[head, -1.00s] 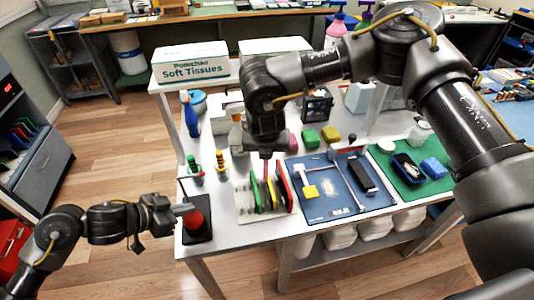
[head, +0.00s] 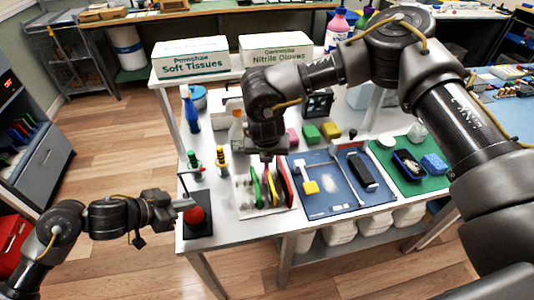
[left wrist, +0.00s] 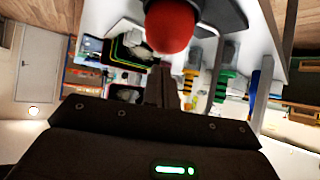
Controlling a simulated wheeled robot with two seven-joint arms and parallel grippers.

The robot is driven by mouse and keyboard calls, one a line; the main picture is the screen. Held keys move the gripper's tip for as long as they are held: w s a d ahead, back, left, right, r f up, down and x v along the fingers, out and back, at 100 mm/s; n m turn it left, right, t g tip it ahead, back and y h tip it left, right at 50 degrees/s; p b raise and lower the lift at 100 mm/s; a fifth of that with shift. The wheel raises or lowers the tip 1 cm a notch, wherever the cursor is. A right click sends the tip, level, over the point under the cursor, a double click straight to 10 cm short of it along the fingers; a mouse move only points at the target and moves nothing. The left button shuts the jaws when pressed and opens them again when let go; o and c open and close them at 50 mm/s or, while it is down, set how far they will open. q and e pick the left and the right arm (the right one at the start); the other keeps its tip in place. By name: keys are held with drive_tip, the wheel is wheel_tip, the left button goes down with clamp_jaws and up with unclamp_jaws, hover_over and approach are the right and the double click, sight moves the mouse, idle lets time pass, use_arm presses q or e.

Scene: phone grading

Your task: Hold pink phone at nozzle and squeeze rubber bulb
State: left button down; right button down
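A red rubber bulb (head: 195,215) stands on a black base (head: 198,229) at the table's front left corner. It also shows large in the left wrist view (left wrist: 169,26). A thin post with a short arm (head: 188,171) rises beside it; I cannot make out the nozzle tip. My left gripper (head: 183,205) is at the bulb's left side. Its finger opening is hidden. My right gripper (head: 267,155) points down over a white rack (head: 247,207). A thin pink edge (head: 267,169), perhaps the pink phone, shows just below it. The right fingertips are too small to read.
Green (head: 256,191) and red (head: 287,180) phones stand in the rack. A blue mat (head: 325,203) with a dark phone (head: 361,169) lies right of it. Tissue (head: 191,62) and glove (head: 275,47) boxes line the back.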

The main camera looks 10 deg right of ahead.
use_arm(q)
drive_tip(key=shift+f, duration=0.25)
drive_tip(key=shift+f, duration=1.1)
drive_tip(key=shift+r, duration=1.15)
drive_tip(key=shift+f, duration=0.15)
